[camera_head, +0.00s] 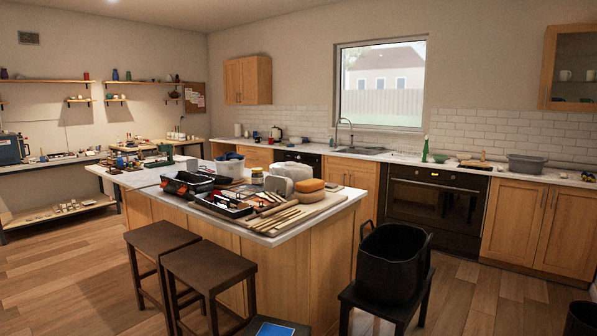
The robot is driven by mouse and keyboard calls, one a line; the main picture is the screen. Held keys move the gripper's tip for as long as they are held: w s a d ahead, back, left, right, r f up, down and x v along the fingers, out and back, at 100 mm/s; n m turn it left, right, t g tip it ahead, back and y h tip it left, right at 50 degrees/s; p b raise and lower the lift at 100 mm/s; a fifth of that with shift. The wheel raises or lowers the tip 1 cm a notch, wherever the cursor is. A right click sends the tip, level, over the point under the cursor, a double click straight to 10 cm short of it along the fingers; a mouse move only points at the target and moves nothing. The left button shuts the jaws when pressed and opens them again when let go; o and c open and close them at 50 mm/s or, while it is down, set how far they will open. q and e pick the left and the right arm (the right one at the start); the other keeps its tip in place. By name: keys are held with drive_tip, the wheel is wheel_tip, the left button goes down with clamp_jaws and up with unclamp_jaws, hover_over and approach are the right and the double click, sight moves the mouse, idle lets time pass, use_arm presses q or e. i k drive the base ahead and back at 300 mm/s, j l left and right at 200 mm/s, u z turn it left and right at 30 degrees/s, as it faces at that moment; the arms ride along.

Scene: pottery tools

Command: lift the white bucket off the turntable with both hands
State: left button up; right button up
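A small white bucket (230,167) stands on the kitchen island, toward its far side, with something blue showing at its top. It is small in this view, and I cannot make out a turntable under it. Neither of my grippers is in view.
The island (330,204) is crowded with a black toolbox (187,184), a tool tray (221,204), a sponge-like orange block (309,185) and several wooden sticks. Two dark stools (209,266) stand at its near side. A black basket (392,262) sits on another stool. Floor at left is clear.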

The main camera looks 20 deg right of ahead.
sight(234, 169)
drive_tip(key=z, duration=0.15)
drive_tip(key=i+j+u, duration=0.35)
drive_tip(key=i, duration=0.3)
drive_tip(key=i+j+u, duration=0.3)
drive_tip(key=i, duration=0.35)
drive_tip(key=i+u, duration=0.35)
drive_tip(key=i, duration=0.3)
drive_tip(key=i+j, duration=0.1)
drive_tip(key=i, duration=1.95)
drive_tip(key=j+u, duration=0.05)
drive_tip(key=j, duration=0.05)
